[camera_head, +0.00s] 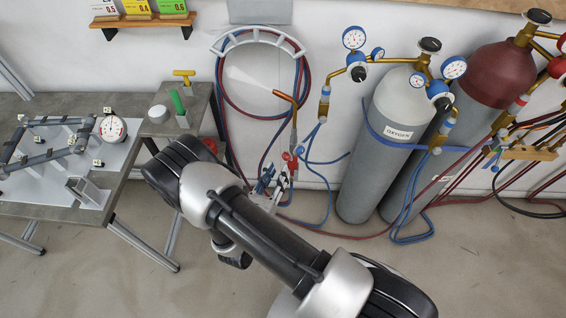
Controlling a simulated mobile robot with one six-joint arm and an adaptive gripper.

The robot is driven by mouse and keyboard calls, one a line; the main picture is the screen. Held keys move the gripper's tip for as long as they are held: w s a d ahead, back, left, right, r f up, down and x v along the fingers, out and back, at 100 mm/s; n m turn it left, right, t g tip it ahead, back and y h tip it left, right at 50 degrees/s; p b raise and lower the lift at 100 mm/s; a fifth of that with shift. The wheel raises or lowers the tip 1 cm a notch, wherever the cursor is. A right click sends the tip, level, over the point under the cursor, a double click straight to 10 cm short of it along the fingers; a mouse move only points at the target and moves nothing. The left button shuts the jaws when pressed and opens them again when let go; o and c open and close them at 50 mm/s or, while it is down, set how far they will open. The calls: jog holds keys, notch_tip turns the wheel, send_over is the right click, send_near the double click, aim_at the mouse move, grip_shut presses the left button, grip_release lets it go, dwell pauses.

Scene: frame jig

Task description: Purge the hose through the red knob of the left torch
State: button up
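The left torch (293,128) stands upright by the wall, its copper tip (285,95) bent to the left. A faint pale streak (250,80) spreads leftward from the tip. The red knob (286,156) is low on the torch, beside a blue knob (300,150). Red and blue hoses (225,95) hang in loops from a white wall hanger (258,36). My gripper (272,183) is just below and left of the red knob, close to the torch's lower end. My wrist partly hides it, and whether it touches anything is unclear.
A grey oxygen cylinder (385,130) and a maroon-topped cylinder (500,70) with gauges stand at right. More hoses and fittings hang at far right. A workbench (125,170) with a frame jig and dial is at left. Blue hose (410,238) lies on the floor.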

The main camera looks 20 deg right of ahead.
aim_at(285, 159)
jog(key=x, duration=0.5)
jog(key=shift+w+d+b, duration=0.1)
jog(key=shift+w+b, duration=0.05)
jog(key=shift+b, duration=0.15)
jog(key=shift+c, duration=0.4)
grip_shut()
